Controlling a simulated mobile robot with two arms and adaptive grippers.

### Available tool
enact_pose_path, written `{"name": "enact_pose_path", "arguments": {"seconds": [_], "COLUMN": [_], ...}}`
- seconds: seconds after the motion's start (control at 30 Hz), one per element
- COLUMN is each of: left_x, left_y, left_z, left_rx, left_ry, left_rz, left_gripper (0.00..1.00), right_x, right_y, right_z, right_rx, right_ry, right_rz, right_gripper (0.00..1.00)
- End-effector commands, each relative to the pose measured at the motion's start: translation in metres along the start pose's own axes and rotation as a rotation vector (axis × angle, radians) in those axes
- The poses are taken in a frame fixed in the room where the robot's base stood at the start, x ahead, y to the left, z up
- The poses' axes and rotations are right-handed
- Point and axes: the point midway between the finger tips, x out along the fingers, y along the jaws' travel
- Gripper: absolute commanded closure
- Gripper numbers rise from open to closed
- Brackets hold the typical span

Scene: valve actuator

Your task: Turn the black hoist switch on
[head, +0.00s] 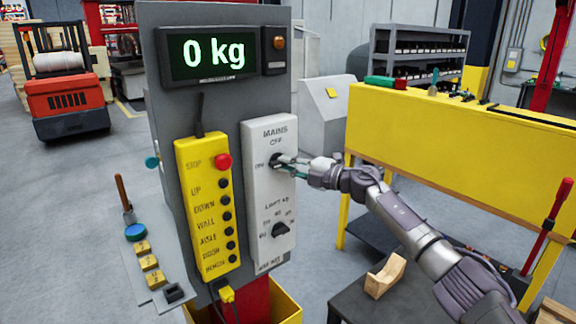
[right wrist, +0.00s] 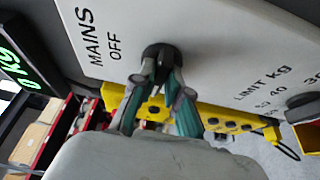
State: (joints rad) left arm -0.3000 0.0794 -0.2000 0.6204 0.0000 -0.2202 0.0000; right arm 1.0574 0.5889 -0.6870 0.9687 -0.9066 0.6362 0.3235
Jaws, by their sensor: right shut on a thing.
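The black hoist switch (head: 275,159) is a round knob on the white panel (head: 258,190), below the words MAINS and OFF, with ON to its left. It also shows in the right wrist view (right wrist: 160,53). My right gripper (head: 284,163) reaches it from the right, its fingers shut on the knob. In the right wrist view, the fingertips (right wrist: 160,75) pinch the knob from both sides. The fingers partly hide the knob, so I cannot tell which way it points. My left gripper is out of view.
A second black knob (head: 281,230), marked LIMIT kg, sits lower on the panel. A yellow pendant (head: 208,205) with a red stop button hangs left of it. The display (head: 212,52) reads 0 kg. A yellow bench (head: 440,130) stands to the right, behind my arm.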

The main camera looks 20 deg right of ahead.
Motion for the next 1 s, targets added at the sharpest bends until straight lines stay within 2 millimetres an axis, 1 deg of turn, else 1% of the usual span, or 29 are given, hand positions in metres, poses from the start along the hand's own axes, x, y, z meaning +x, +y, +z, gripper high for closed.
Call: {"name": "enact_pose_path", "arguments": {"seconds": [0.13, 0.17, 0.3, 0.57, 0.67, 0.77, 0.87, 1.0], "left_x": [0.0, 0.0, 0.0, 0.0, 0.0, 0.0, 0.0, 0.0], "left_y": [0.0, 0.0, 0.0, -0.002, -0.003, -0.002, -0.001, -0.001], "left_z": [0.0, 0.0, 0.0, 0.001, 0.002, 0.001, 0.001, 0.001], "left_rx": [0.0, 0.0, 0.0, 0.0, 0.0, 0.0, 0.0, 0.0], "left_ry": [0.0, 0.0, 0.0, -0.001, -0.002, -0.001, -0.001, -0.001], "left_rz": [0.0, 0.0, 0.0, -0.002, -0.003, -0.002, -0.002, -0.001], "left_gripper": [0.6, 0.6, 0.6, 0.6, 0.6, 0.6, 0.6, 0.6], "right_x": [0.0, 0.0, 0.0, 0.0, -0.004, -0.015, -0.035, -0.066], "right_y": [-0.003, -0.003, -0.002, -0.001, -0.001, -0.002, -0.002, -0.002], "right_z": [-0.001, -0.001, -0.001, 0.0, 0.001, 0.001, 0.001, 0.001], "right_rx": [0.001, 0.002, 0.002, 0.002, 0.002, 0.0, 0.0, -0.001], "right_ry": [0.002, 0.002, 0.002, 0.001, -0.001, -0.002, -0.002, -0.002], "right_rz": [-0.004, -0.004, -0.003, -0.001, -0.001, -0.001, -0.004, -0.005], "right_gripper": [1.0, 0.84, 0.61, 0.6, 0.6, 0.6, 0.6, 0.6]}}
